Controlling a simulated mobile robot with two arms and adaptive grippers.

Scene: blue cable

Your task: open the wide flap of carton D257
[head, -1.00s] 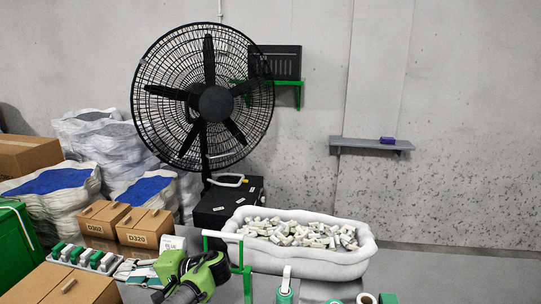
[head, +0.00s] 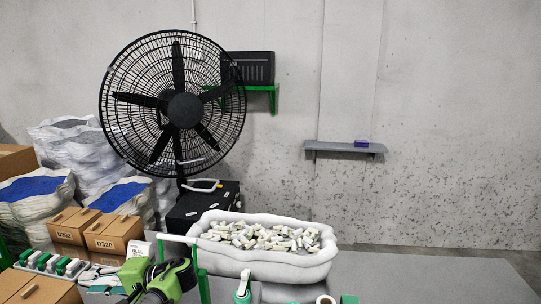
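No carton in view shows a readable D257 label. A brown carton (head: 38,290) at the bottom left is cut off by the frame, with its flaps lying closed and its label out of sight. Behind it stand two smaller closed cartons, one marked D302 (head: 68,230) and one marked D320 (head: 112,234). My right gripper is not in view.
A white tub (head: 262,267) of small pale pieces stands right of the cartons, with a green rail (head: 200,262) beside it. A tray of green and white items (head: 50,263) sits between the cartons. A big black fan (head: 183,110) stands behind. Grey floor at right is clear.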

